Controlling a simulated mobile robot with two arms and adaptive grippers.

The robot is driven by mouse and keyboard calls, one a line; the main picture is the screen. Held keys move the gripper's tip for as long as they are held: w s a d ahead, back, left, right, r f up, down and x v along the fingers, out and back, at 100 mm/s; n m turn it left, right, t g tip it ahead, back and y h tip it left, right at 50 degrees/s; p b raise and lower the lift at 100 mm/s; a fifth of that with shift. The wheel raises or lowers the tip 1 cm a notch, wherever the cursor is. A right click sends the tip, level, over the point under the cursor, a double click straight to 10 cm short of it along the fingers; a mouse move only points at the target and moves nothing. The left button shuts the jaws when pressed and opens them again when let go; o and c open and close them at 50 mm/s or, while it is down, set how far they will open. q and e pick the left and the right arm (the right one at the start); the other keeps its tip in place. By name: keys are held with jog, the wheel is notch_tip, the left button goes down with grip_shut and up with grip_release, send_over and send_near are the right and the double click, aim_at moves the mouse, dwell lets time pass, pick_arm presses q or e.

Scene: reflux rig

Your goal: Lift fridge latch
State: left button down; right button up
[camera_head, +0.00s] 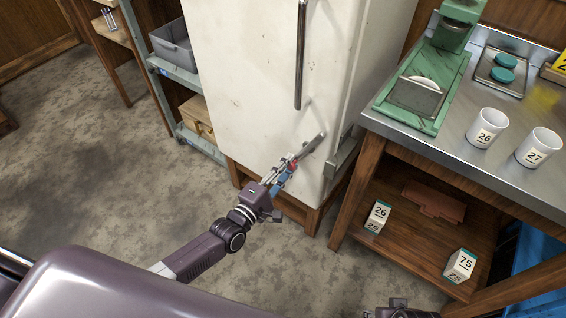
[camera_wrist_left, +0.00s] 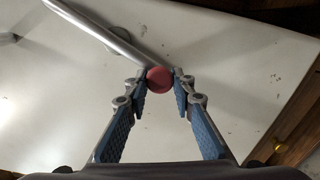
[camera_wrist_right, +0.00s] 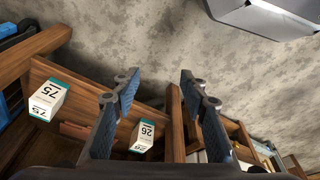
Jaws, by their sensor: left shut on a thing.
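The white fridge (camera_head: 245,75) stands at the top middle of the head view, with its door shut. Its latch is a metal lever (camera_head: 314,143) low on the front, slanting down to the left to a red knob. In the left wrist view the knob (camera_wrist_left: 160,80) sits between the fingertips, and the lever (camera_wrist_left: 105,35) runs off to the upper left. My left gripper (camera_head: 287,166) is shut on this knob and hides part of it in the head view. My right gripper (camera_wrist_right: 158,78) is open and empty, away from the fridge.
A long vertical bar handle (camera_head: 301,60) is above the lever. A metal-topped bench (camera_head: 440,145) with white cups (camera_head: 487,127) stands right of the fridge; labelled boxes (camera_head: 377,216) are on its lower shelf. A shelf rack (camera_head: 195,140) is to the left.

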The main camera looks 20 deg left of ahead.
aim_at(309, 163)
pick_arm(q)
jog(key=d+n+b, duration=0.1)
jog(key=n, duration=0.1)
jog(key=d+n, duration=0.2)
jog(key=shift+s+d+f+b, duration=0.1)
jog(key=shift+s+f+b, duration=0.1)
jog(key=shift+s+b, duration=0.2)
jog(key=shift+s+d+r+n, duration=0.15)
jog(key=shift+d+n, duration=0.2)
jog(key=shift+n, duration=0.25)
pick_arm(e)
notch_tip(309, 163, up, 8)
jog(key=shift+s+r, duration=0.2)
jog(key=shift+d, duration=0.1)
pick_arm(q)
jog(key=c, duration=2)
grip_release()
jog(key=o, duration=0.4)
jog(key=shift+d, duration=0.1)
pick_arm(e)
jog(key=shift+d, duration=0.1)
